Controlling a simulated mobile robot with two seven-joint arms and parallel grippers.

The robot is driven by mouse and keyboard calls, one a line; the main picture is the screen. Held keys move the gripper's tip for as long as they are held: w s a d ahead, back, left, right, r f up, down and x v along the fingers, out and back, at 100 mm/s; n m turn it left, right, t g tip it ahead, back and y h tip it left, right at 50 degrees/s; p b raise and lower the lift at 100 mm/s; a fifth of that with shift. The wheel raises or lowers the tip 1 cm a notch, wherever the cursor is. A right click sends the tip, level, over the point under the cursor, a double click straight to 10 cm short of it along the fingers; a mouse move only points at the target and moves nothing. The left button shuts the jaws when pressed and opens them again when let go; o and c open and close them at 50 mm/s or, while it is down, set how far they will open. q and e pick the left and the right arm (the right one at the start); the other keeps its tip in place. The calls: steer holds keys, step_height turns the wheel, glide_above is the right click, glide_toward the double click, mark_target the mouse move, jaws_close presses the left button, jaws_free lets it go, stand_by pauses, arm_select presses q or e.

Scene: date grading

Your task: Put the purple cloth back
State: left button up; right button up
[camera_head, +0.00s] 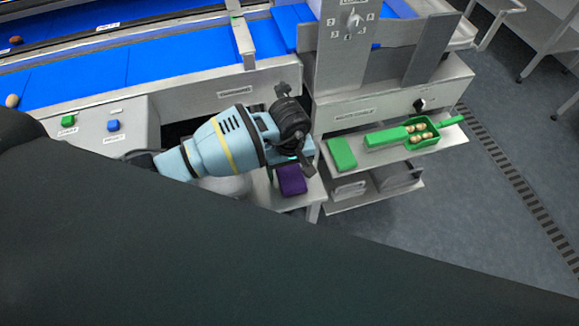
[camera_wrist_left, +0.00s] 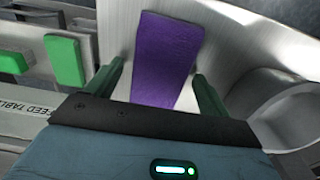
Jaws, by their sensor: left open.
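The purple cloth (camera_head: 291,180) lies folded on a small metal shelf below the conveyor, in the middle of the head view. In the left wrist view the purple cloth (camera_wrist_left: 166,52) lies flat between and beyond the two green fingers. My left gripper (camera_head: 306,165) is above and beside the cloth, partly covering it in the head view. In the left wrist view my left gripper (camera_wrist_left: 160,85) is open, with a finger on each side of the cloth's near end. I cannot tell whether the fingers touch it. My right gripper is not in view.
A green block (camera_head: 342,153) and a green scoop (camera_head: 423,133) holding several round items sit on the shelf to the right. A white round container (camera_wrist_left: 283,105) stands close to the right finger. Blue conveyor belts (camera_head: 140,62) run behind.

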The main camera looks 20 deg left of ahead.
mark_target(290, 172)
arm_select(q)
step_height(290, 172, up, 12)
steer(key=shift+r+p, duration=0.2)
steer(key=shift+p, duration=0.2)
stand_by(0.4)
